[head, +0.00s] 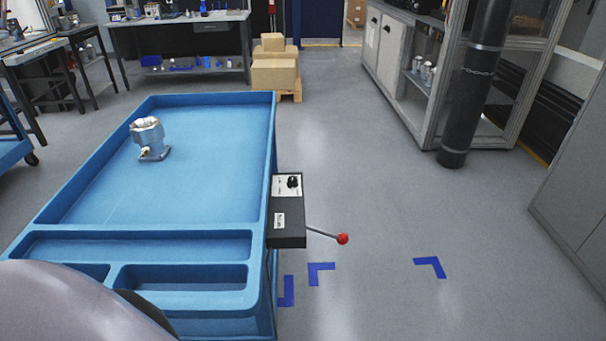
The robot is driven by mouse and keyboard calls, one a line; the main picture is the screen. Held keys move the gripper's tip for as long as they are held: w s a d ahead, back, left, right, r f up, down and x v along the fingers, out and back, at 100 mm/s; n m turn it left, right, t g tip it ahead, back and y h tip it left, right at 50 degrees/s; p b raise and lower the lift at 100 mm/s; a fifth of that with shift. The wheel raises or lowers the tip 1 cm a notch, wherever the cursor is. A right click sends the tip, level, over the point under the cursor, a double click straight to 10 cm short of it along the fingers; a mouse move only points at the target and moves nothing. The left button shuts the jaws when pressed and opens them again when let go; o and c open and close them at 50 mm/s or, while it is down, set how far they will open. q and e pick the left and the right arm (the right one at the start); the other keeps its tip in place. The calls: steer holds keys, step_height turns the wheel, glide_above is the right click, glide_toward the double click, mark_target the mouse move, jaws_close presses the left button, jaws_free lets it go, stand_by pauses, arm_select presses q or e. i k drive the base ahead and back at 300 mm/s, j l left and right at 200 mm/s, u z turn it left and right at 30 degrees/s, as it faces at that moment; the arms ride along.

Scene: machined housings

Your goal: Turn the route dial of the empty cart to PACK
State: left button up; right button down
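A blue cart (262,165) with a deep tray fills the left half of the head view. One metal housing (149,138) stands upright in its tray, so this cart is not empty. On the cart's right side is a black control box (288,239) with a light plate and a small black dial (292,182). The dial's markings are too small to read. A part of a second blue cart (10,150) shows at the left edge; its top is mostly out of view. Neither of my grippers is in view.
A lever with a red ball (342,239) sticks out right from the control box. Blue corner marks (431,266) lie on the open grey floor. Cardboard boxes (274,72) on a pallet, a workbench (183,24) and a grey cabinet (398,55) stand behind. A dark column (474,90) stands right.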

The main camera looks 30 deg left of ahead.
mark_target(293, 183)
steer(key=i+l, duration=0.35)
steer(key=i+l+u, duration=0.1)
steer(key=i+l, duration=0.2)
steer(key=l, duration=0.15)
steer(key=i+l, duration=0.3)
steer(key=l, duration=0.15)
steer(key=i+j+u, duration=0.05)
